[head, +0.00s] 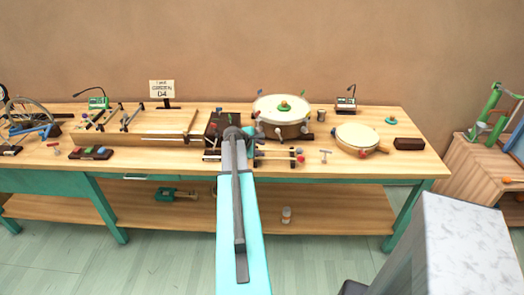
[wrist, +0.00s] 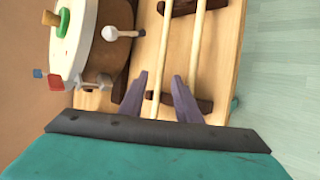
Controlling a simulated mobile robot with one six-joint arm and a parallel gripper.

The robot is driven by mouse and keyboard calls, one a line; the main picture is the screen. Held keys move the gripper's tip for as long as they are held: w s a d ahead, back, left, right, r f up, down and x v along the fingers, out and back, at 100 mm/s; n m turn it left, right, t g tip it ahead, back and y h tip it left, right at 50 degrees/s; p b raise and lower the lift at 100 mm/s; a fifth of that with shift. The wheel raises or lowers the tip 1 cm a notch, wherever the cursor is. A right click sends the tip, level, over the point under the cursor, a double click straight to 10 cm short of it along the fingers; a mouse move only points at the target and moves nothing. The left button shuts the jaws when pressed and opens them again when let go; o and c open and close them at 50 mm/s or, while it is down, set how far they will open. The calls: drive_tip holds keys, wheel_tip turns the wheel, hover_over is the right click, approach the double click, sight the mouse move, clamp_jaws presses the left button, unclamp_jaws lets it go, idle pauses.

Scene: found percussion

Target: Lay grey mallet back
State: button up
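No mallet with a clearly grey head can be picked out; the mallet heads lie outside the wrist view. In the wrist view two pale wooden mallet sticks (wrist: 167,50) lie side by side across dark rests (wrist: 186,7). My gripper (wrist: 158,85) is open, its two purple-grey fingers apart. One stick passes through the gap between the fingers without both touching it. The other runs by the right finger and is partly hidden. In the head view the sticks (head: 276,153) lie on the bench front, with reddish heads to the right. My arm hides their left part and the gripper.
A large white-topped drum (head: 270,103) with a green piece on it stands behind the sticks; it fills the left of the wrist view. A frame drum (head: 357,138) and a dark block (head: 409,144) are to the right. A wooden tray (head: 160,121) is to the left.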

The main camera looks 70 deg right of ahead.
drive_tip(key=b+v, duration=0.2)
drive_tip(key=v, duration=0.9)
drive_tip(key=shift+a+r, duration=0.25)
drive_tip(key=shift+w, duration=0.1)
idle(0.5)
